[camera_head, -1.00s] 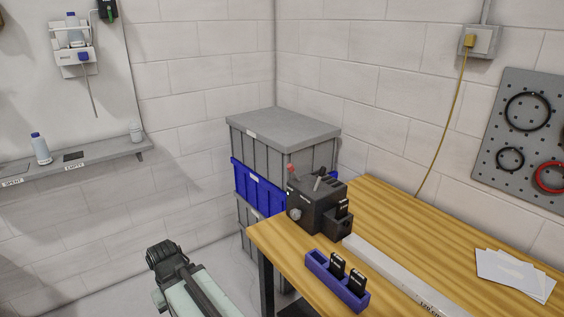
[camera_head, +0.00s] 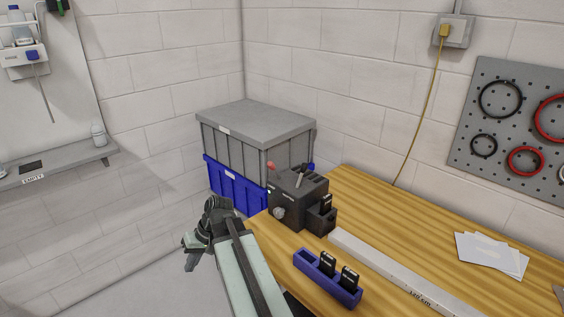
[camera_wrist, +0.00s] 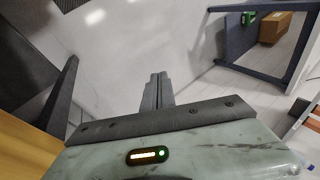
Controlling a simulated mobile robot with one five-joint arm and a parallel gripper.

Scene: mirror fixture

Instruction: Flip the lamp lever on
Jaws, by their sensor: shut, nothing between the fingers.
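A dark box-shaped device (camera_head: 296,198) stands at the far left corner of the wooden table. A red-tipped lever (camera_head: 271,167) sticks up at its left side, and a short grey lever (camera_head: 301,177) stands on its top. I cannot tell from the pictures which one is the lamp lever. My gripper (camera_head: 191,264) hangs left of the table, apart from the device, and is small in the head view. In the wrist view my gripper (camera_wrist: 158,77) shows its fingers together and empty, over pale floor. The device is not recognisable in the wrist view.
The wooden table (camera_head: 400,235) holds a blue holder (camera_head: 314,280) with black pieces, a long grey ruler bar (camera_head: 385,272) and white papers (camera_head: 490,254). Stacked grey and blue crates (camera_head: 262,137) stand behind the device. Floor left of the table looks clear.

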